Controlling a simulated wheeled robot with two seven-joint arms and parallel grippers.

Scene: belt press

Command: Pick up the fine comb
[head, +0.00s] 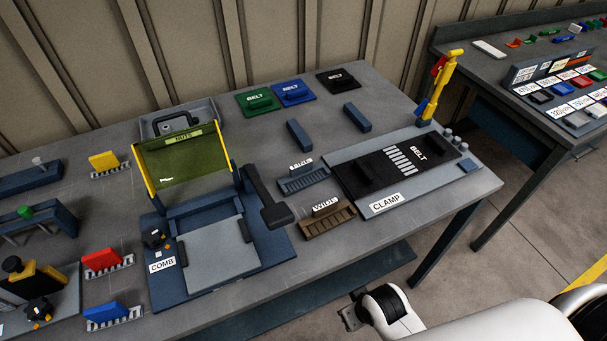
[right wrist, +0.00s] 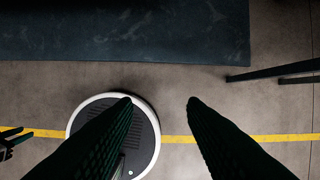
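The fine comb (head: 303,181) is a dark grey toothed block with a small white label, hard to read, on its raised grip. It lies flat on the grey bench, left of the clamp plate (head: 371,210). A brown comb labelled WIDE (head: 328,222) lies just in front of it. My right gripper (right wrist: 157,103) shows in the right wrist view with its two dark fingers apart and nothing between them. It points at the floor, and the bench edge is at the top of that view.
The comb press (head: 217,262) with its raised yellow-framed guard and dark lever (head: 266,199) stands left of the combs. The clamp holds a black belt (head: 418,153), with a yellow post (head: 439,88) behind. The bench front (head: 345,245) is clear. A second table stands right.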

